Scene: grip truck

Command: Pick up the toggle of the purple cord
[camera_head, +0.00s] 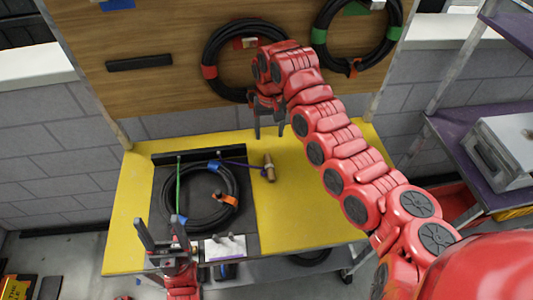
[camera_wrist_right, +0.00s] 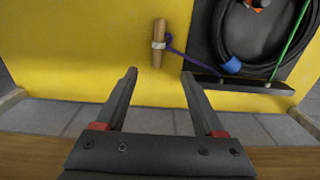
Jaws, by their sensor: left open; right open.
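The toggle (camera_head: 268,172) is a short wooden peg with a pale band, on the yellow table right of the black mat. The purple cord (camera_head: 237,163) runs from it to the black bar at the mat's back edge. The right wrist view shows the toggle (camera_wrist_right: 158,58) and the purple cord (camera_wrist_right: 178,50) clearly. My right gripper (camera_head: 269,135) is open and empty, pointing down above the table's back edge. In its wrist view the toggle lies just beyond the fingertips (camera_wrist_right: 160,72). My left gripper (camera_head: 158,220) is open and empty, fingers up, near the mat's front-left corner.
A coiled black cable (camera_head: 199,224) with blue and orange wraps lies on the black mat (camera_head: 165,185). A green cord (camera_head: 178,185) crosses its left side. More coils hang on the wooden board (camera_head: 150,35) behind. The yellow table's right side (camera_head: 310,215) is bare.

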